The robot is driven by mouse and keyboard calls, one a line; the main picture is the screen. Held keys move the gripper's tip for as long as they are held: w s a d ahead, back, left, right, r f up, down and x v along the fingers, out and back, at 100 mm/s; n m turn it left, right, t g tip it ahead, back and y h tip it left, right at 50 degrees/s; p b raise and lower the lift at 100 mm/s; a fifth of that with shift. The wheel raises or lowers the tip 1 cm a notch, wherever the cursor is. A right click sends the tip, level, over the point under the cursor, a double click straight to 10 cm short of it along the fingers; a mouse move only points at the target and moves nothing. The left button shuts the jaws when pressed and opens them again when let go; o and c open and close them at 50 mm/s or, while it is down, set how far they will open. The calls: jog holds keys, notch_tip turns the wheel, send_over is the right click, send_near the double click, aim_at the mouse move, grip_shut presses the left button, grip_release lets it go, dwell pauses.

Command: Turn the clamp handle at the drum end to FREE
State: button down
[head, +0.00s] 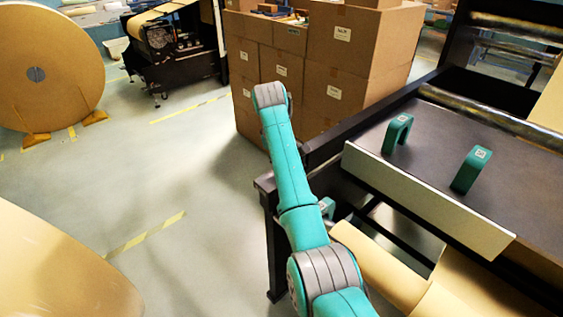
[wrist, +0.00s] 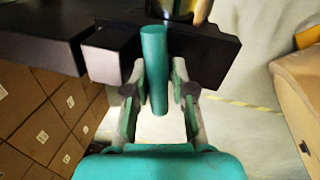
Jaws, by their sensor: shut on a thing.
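In the wrist view a teal clamp handle (wrist: 153,68) stands between the two fingers of my gripper (wrist: 157,108). It hangs from a dark block (wrist: 205,50) at the frame's end, beside a pale grey square piece (wrist: 102,62). My gripper is shut on the handle, with a finger on each side. In the head view my teal and grey arm reaches away beside the dark frame, and its far part hides the gripper and the handle. No FREE marking can be read in either view.
Stacked cardboard boxes (head: 350,60) stand just beyond my arm. The dark machine frame (head: 330,140) with two green handles (head: 470,170) on its top plate is at right. A large kraft roll (head: 60,70) stands at far left. The floor (head: 190,180) between is clear.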

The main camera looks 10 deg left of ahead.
jog(key=shift+w+r, duration=0.1)
jog(key=c, duration=1)
grip_release()
